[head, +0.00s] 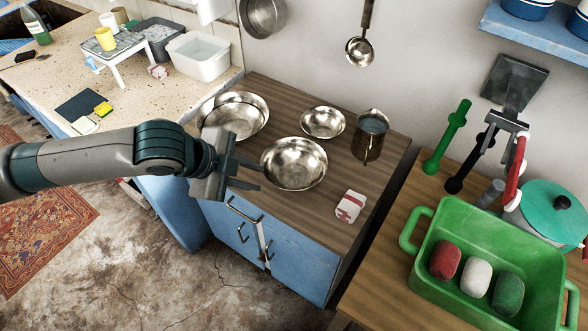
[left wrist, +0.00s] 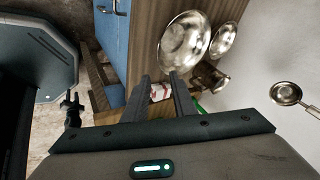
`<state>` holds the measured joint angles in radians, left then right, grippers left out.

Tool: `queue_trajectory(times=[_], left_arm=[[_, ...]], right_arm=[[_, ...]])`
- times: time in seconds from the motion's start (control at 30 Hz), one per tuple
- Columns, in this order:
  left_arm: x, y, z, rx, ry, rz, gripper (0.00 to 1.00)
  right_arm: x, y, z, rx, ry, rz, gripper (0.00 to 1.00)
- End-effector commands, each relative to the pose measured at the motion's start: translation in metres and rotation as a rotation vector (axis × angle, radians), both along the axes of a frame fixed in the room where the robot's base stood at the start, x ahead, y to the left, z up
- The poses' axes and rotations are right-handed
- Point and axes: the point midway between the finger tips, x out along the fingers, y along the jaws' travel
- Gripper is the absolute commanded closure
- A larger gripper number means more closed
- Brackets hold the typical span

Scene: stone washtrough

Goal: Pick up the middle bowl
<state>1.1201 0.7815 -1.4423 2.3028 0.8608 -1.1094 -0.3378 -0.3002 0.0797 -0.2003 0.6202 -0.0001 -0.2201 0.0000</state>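Shiny metal bowls stand on the wooden cabinet top. A large bowl (head: 294,164) is at the front centre. A smaller bowl (head: 323,122) is behind it, and a wide bowl (head: 238,114), perhaps with another under it, is at the left. My left gripper (head: 261,176) is open and empty, its fingers pointing right at the left side of the front bowl in the head view. In the left wrist view the fingers (left wrist: 162,80) are apart, with the large bowl (left wrist: 185,40) beyond them and the small bowl (left wrist: 224,40) beside it.
A copper-coloured jug (head: 370,138) stands right of the bowls, and a red-and-white packet (head: 350,205) lies near the front right. A ladle (head: 361,50) and a pan (head: 263,15) hang on the wall. A green basin (head: 438,230) stands on the right-hand table.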

Motion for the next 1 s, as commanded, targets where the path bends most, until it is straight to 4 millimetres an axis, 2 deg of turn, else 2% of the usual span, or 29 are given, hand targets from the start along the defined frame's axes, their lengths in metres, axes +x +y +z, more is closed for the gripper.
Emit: queue_trajectory(times=[0.37, 0.53, 0.67, 1.0], left_arm=[[0.0, 0.001, 0.0, 0.002, 0.001, -0.002, 0.76], [0.003, -0.004, -0.006, 0.003, 0.001, -0.002, 0.76], [0.008, -0.012, -0.019, 0.003, 0.002, -0.003, 0.76], [0.029, -0.04, -0.068, 0.004, 0.003, -0.001, 0.76]], right_arm=[[0.0, 0.004, 0.0, 0.004, 0.0, -0.002, 0.69], [0.0, 0.003, 0.003, 0.003, 0.0, -0.002, 0.69], [0.0, 0.001, 0.008, 0.001, 0.0, -0.001, 0.69], [0.0, -0.003, 0.026, -0.003, 0.0, 0.001, 0.69]])
